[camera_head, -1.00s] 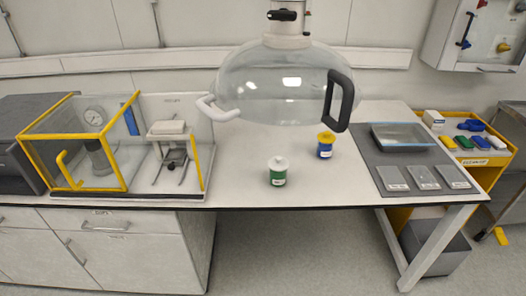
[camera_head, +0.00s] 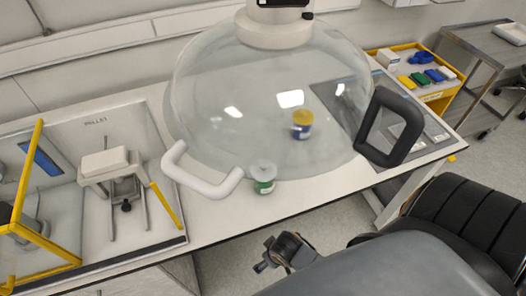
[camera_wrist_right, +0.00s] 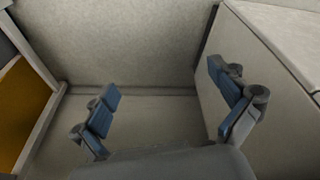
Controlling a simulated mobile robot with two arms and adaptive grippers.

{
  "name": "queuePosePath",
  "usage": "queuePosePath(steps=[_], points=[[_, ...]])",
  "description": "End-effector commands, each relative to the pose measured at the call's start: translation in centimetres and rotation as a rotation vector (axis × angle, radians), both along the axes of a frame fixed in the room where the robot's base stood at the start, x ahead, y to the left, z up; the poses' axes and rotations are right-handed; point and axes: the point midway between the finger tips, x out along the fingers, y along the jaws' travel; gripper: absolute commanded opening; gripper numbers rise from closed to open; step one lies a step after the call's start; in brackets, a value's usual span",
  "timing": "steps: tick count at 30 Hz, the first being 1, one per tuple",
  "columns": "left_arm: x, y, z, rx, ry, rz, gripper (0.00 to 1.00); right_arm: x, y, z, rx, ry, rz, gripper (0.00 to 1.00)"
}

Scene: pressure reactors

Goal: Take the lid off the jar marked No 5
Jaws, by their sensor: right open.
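Two small jars stand on the white bench, and I cannot read a number on either. The green jar (camera_head: 264,186) has a pale lid (camera_head: 263,169) and stands by the white handle of a clear dome. The blue jar (camera_head: 302,131) has a yellow lid (camera_head: 302,117) and shows through the dome, behind and right of the green one. Both lids are on. My right gripper (camera_head: 279,254) is low in front of the bench edge, apart from both jars. In the right wrist view its blue-padded fingers (camera_wrist_right: 163,85) are spread and empty. My left gripper is not in view.
The clear dome (camera_head: 215,100) hangs over the bench, with a white handle (camera_head: 205,180) and a black handle (camera_head: 390,128). A yellow-framed enclosure (camera_head: 28,200) stands left, beside a small stand (camera_head: 108,165). A yellow tray (camera_head: 440,92) is at right. Floor and cabinet sides fill the wrist view.

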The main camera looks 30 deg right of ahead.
Motion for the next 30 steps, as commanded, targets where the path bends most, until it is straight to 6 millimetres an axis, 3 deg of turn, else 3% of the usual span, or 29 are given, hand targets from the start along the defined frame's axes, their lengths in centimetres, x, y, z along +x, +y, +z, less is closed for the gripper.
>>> queuePosePath(steps=[1,3,9,15,22,26,30], points=[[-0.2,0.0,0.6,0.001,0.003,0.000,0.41,0.8,0.3,3.5,0.004,-0.022,-0.005,0.98],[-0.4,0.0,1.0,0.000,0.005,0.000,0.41,1.2,0.7,7.2,0.007,-0.037,-0.014,0.98],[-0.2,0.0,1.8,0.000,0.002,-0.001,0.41,2.0,1.3,16.5,0.013,-0.092,-0.055,0.98],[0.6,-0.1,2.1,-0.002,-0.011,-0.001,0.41,3.6,1.1,22.6,-0.002,-0.193,-0.243,0.98],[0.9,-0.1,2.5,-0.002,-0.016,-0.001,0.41,3.0,-0.8,27.1,-0.013,-0.292,-0.459,0.98],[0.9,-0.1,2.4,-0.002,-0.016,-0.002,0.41,2.7,-1.5,27.9,-0.012,-0.318,-0.520,0.98],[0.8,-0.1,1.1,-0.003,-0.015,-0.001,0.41,3.9,-2.3,27.7,-0.012,-0.328,-0.541,0.98]])
